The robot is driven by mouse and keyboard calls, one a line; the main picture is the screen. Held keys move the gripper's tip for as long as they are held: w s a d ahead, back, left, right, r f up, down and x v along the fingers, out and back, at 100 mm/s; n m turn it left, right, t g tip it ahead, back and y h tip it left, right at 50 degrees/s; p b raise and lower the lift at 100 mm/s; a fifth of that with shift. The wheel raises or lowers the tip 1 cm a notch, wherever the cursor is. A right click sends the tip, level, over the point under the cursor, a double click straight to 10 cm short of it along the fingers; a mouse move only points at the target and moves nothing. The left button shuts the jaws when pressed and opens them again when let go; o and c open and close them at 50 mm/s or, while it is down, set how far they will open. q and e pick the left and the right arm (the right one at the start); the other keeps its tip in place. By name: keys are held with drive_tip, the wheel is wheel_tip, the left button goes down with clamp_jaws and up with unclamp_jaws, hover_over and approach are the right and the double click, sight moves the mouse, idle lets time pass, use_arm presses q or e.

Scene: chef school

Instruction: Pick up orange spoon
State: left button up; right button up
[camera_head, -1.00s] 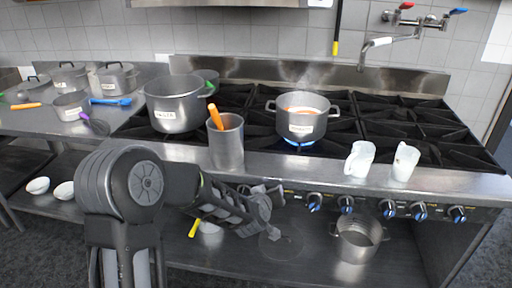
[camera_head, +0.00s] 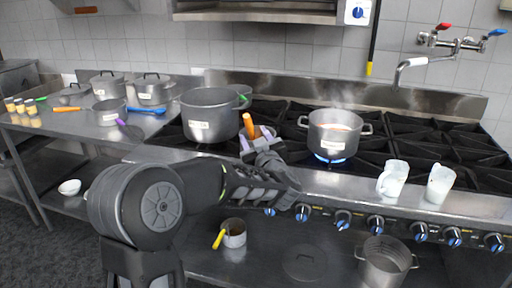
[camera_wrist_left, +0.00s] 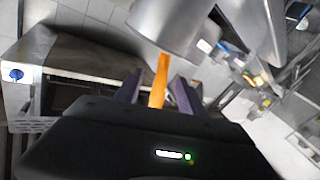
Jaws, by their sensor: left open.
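The orange spoon (camera_head: 248,124) stands upright, leaning slightly, with its handle up, in a metal canister at the stove's front edge. The canister is mostly hidden behind my left gripper. My left gripper (camera_head: 256,140) is open, its purple-grey fingertips beside the handle. In the left wrist view, the orange handle (camera_wrist_left: 159,82) stands between the two spread fingers (camera_wrist_left: 158,92), and I see gaps beside it. The spoon's lower end is hidden. My right gripper is not in view.
A large pot (camera_head: 209,116) stands just behind the gripper. A steaming pot (camera_head: 335,131) sits over a lit burner to the right, with white jugs (camera_head: 393,179) in front. Another orange-handled utensil (camera_head: 66,109) and a blue one (camera_head: 147,111) lie on the left table.

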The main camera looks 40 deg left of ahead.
use_arm(q)
drive_tip(key=shift+w+a, duration=0.4)
drive_tip(key=shift+a, duration=0.1)
drive_tip(key=shift+w+a, duration=0.15)
drive_tip(key=shift+a, duration=0.1)
drive_tip(key=p+x, duration=0.1)
drive_tip(key=x, duration=0.3)
drive_tip(key=shift+w+a, duration=0.15)
drive_tip(key=shift+a, duration=0.1)
drive_tip(key=shift+c, duration=0.4)
clamp_jaws()
